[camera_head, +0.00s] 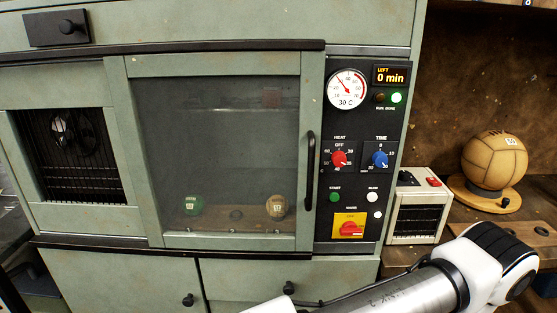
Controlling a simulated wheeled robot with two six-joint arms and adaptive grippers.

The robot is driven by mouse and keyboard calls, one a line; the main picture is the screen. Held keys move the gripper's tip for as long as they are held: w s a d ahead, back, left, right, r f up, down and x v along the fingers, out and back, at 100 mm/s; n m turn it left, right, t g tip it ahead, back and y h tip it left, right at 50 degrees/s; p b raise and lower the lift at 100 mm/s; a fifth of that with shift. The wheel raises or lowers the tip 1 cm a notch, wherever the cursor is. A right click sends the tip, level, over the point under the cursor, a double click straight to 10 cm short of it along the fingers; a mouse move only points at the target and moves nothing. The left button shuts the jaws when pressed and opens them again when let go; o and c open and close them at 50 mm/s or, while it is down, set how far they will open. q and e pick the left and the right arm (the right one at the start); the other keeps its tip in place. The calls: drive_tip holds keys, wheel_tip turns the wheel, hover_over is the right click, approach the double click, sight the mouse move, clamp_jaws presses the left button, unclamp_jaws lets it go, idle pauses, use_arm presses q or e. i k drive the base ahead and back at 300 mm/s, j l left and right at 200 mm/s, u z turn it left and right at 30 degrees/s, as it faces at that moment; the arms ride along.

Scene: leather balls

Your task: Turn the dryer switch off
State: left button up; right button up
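The dryer (228,67) is a green cabinet with a glass door, which is shut. On its black control panel (325,259), low down, is a yellow plate with a red rotary switch (350,229) under a MAINS label. The red handle lies roughly level; its exact setting is too small to read. Above are a red heat knob (339,158) and a blue time knob (377,159). The display (391,76) reads 0 min left and the green done light (397,97) is lit. Neither gripper is in view.
A white and silver arm of mine (490,262) crosses the lower right. Right of the panel are a small white box (394,212) with a red switch and a leather ball (494,160) on a wooden stand.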

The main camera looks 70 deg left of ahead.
sight(349, 228)
drive_tip(key=u, duration=1.85)
